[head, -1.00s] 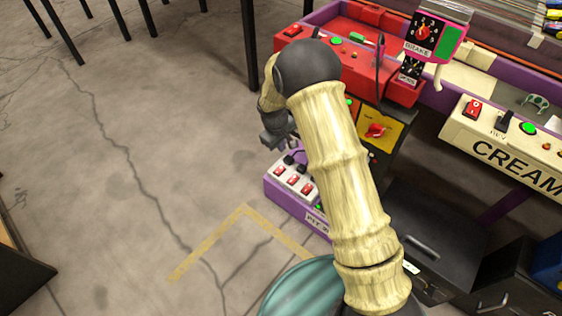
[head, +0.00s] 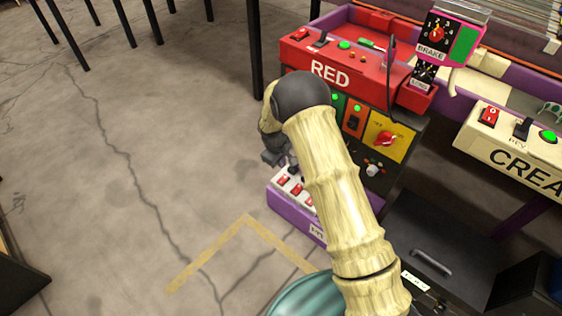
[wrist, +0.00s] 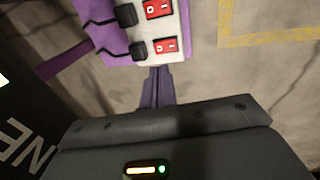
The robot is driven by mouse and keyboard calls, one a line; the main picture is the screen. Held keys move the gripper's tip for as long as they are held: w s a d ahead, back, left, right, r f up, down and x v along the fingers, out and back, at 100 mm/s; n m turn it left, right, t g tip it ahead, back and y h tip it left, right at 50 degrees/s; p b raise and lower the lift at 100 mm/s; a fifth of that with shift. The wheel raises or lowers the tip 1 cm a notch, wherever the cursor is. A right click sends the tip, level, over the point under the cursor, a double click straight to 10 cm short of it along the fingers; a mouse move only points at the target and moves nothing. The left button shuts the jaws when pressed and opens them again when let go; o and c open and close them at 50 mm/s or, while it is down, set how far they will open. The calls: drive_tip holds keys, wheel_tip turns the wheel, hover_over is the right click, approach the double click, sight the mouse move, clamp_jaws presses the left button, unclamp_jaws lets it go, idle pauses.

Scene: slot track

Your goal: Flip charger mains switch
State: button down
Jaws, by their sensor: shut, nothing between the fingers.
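A purple base (head: 285,206) on the floor carries a white power strip (head: 295,186) with red rocker switches. My arm partly hides it in the head view. In the wrist view, the strip (wrist: 150,28) shows two red rockers (wrist: 166,46) and two black plugs with cords. Which rocker belongs to the charger cannot be read. My gripper (head: 281,163) is at the strip's far end in the head view. In the wrist view its narrow fingers (wrist: 156,90) are shut and empty, pointing at the strip's near edge. Contact cannot be told.
A dark cabinet with an orange switch panel (head: 353,118) and a yellow panel with a red knob (head: 387,138) stands behind my arm. A red console (head: 330,73) is above it. A black case (head: 432,262) is at lower right.

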sight(286, 178)
drive_tip(key=f+b, duration=0.1)
drive_tip(key=f, duration=0.2)
drive_tip(key=w+f+b, duration=0.1)
drive_tip(key=f+b, duration=0.1)
drive_tip(key=f, duration=0.1)
drive_tip(key=d+f+b, duration=0.1)
drive_tip(key=f+b, duration=0.1)
drive_tip(key=f, duration=0.1)
drive_tip(key=shift+w+d, duration=0.1)
drive_tip(key=shift+w, duration=0.2)
